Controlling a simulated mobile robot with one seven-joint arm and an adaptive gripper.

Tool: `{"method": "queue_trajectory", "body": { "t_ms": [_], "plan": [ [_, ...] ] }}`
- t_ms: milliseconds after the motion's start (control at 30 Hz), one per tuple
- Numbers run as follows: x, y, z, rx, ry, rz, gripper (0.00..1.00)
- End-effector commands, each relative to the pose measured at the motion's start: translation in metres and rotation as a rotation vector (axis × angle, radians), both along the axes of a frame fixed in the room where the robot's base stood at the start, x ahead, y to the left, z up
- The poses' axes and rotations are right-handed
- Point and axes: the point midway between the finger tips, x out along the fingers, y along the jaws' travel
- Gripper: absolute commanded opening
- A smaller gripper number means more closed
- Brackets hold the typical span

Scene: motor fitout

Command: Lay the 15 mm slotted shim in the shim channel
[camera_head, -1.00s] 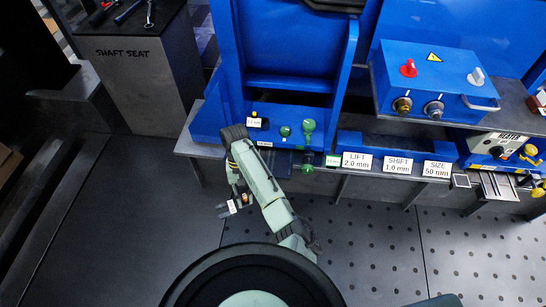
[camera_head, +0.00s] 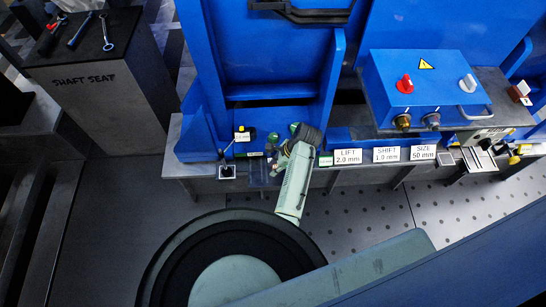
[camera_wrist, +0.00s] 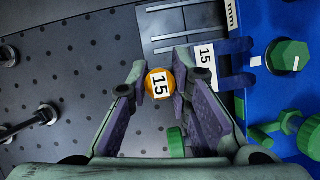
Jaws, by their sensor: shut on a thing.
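The 15 mm slotted shim (camera_wrist: 236,80) shows in the wrist view as a dark blue fork with two prongs, a white "15" plate and an orange round knob marked 15. My gripper (camera_wrist: 160,80) is shut on the knob. The prongs point right, over the front edge of the blue machine base (camera_wrist: 265,95); I cannot tell whether they touch it. I cannot clearly make out the shim channel.
Green knobs (camera_wrist: 287,55) stand on the blue base close beside the prongs. A dark rack (camera_head: 262,173) hangs at the front edge. LIFT, SHIFT and SIZE labels (camera_head: 386,155) are to the right. A blue control box (camera_head: 425,85) stands further right. Perforated floor (camera_wrist: 70,90) is open below.

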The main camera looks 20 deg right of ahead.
Motion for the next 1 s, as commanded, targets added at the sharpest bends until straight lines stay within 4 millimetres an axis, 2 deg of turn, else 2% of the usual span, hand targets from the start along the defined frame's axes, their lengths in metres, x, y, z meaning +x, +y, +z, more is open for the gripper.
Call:
{"method": "queue_trajectory", "body": {
  "t_ms": [400, 1000],
  "plan": [
    [0.0, -0.002, 0.0, 0.001, -0.004, -0.011, 0.0],
    [0.0, -0.003, -0.052, 0.001, -0.005, -0.011, 0.0]
  ]
}}
